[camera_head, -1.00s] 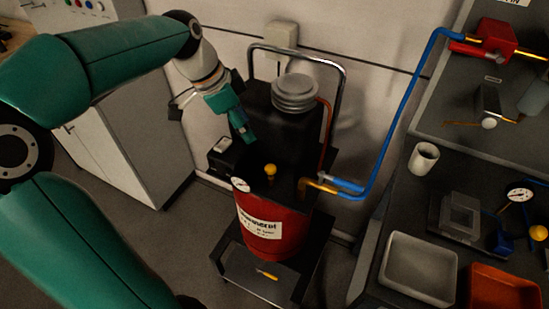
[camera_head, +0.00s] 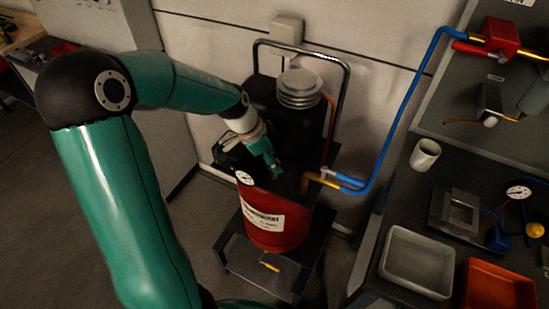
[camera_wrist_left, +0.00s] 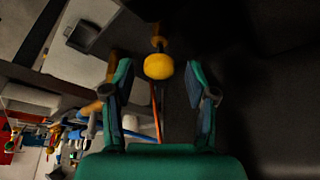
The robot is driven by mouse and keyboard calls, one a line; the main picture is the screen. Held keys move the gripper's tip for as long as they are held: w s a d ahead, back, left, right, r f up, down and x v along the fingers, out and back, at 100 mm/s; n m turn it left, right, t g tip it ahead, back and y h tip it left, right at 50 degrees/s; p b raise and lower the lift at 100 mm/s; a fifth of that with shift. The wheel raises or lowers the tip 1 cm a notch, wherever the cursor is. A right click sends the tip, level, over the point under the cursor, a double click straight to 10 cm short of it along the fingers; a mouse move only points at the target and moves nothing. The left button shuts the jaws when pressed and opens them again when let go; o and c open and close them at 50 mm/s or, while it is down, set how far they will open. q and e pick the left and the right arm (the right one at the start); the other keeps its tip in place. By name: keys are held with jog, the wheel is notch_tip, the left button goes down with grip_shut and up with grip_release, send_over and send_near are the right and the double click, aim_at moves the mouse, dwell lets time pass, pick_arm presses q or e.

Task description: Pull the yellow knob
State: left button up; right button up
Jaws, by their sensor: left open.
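The yellow knob (camera_wrist_left: 159,66) shows in the left wrist view as a round ball on a short brass stem. It lies between and just beyond the two open fingers of my left gripper (camera_wrist_left: 160,92), and neither finger is seen touching it. In the head view my left gripper (camera_head: 276,172) reaches down over the top of the red tank (camera_head: 275,225), and the knob is hidden behind it there. My right gripper is not in view.
A black box with a round cap (camera_head: 299,88) and a metal handle frame (camera_head: 345,85) stand behind the tank. A blue pipe (camera_head: 400,120) runs right. A bench with a grey tray (camera_head: 417,262), an orange tray (camera_head: 497,288) and a white cup (camera_head: 425,154) is at the right.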

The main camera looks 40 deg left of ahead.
pick_arm(q)
jog(key=shift+f, duration=0.2)
jog(key=shift+w, duration=0.1)
grip_shut()
jog(key=shift+r, duration=0.75)
grip_release()
